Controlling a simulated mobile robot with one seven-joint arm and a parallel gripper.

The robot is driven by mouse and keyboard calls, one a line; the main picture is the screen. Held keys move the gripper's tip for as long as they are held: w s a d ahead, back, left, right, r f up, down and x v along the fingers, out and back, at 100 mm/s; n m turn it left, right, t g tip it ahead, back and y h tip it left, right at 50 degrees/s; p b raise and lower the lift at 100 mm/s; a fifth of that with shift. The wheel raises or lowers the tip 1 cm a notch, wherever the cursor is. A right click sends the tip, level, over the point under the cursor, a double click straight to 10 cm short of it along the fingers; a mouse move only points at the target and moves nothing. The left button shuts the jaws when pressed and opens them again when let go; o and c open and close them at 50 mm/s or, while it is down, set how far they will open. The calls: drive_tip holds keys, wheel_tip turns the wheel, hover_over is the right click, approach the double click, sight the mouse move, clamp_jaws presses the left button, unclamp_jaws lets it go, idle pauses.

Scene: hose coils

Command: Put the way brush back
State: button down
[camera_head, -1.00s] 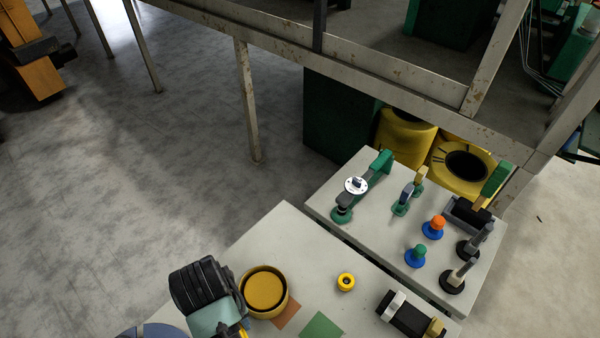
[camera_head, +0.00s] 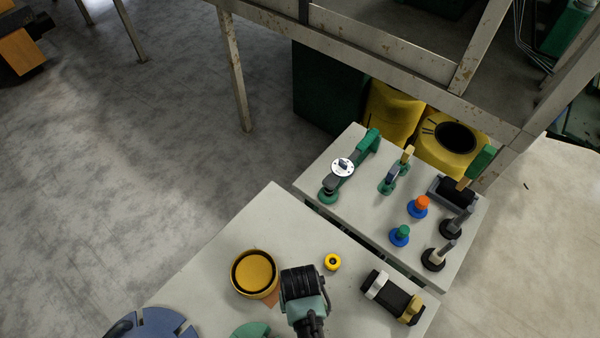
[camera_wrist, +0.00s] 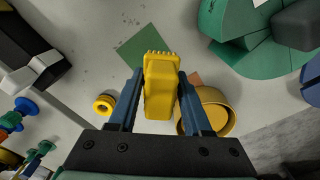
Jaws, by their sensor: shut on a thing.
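My gripper (camera_wrist: 160,74) is shut on a yellow block with a toothed end, which appears to be the way brush (camera_wrist: 159,92). Its teeth point to the top of the wrist view, and a finger lies along each side. A green square (camera_wrist: 146,47) lies on the table just beyond the toothed end, with the brush apparently above the table. In the head view my wrist (camera_head: 304,295) is over the near table, right of the yellow round pot (camera_head: 254,273); it hides the fingers, the brush and the green square there.
A yellow ring (camera_head: 332,262) and a black cylinder with pale and brass ends (camera_head: 393,297) are to the right. A large green object (camera_wrist: 240,45) and a slotted blue-grey disc (camera_head: 153,325) are near. The far table (camera_head: 360,205) holds several tools and knobs.

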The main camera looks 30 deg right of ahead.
drive_tip(key=shift+p, duration=0.3)
drive_tip(key=shift+f+b, duration=2.35)
drive_tip(key=shift+f, duration=0.55)
drive_tip(key=shift+f, duration=0.7)
drive_tip(key=shift+c, duration=1.3)
unclamp_jaws()
drive_tip(key=shift+r, duration=0.15)
drive_tip(key=shift+r+p, duration=3.95)
